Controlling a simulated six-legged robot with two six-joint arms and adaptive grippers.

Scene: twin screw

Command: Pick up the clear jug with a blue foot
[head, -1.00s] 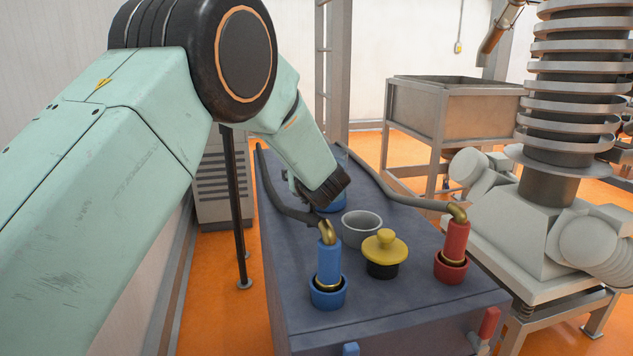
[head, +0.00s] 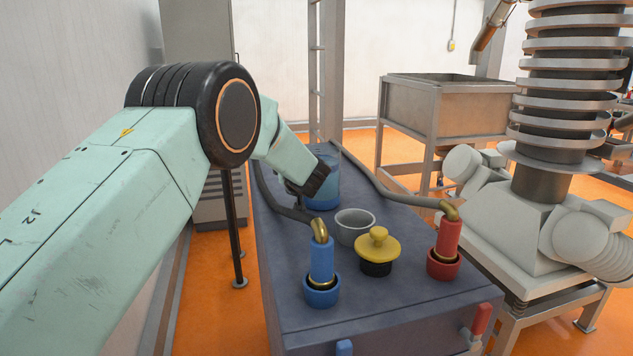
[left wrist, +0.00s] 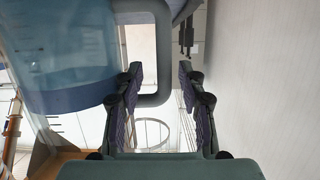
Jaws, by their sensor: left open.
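The clear jug (head: 326,172) with a blue foot stands upright at the far end of the dark bench, partly hidden behind my left wrist. In the left wrist view the jug (left wrist: 60,45) fills the left side, with its blue foot (left wrist: 70,97) as a band below. Its grey loop handle (left wrist: 161,60) extends to the right of the body. My left gripper (left wrist: 160,72) is open; the handle's upright bar appears between its fingertips, not clasped. In the head view the left gripper's fingers are mostly hidden. My right gripper is not in view.
Hoses run along both sides. A metal hopper (head: 450,105) and a machine with a ribbed column (head: 560,110) stand right.

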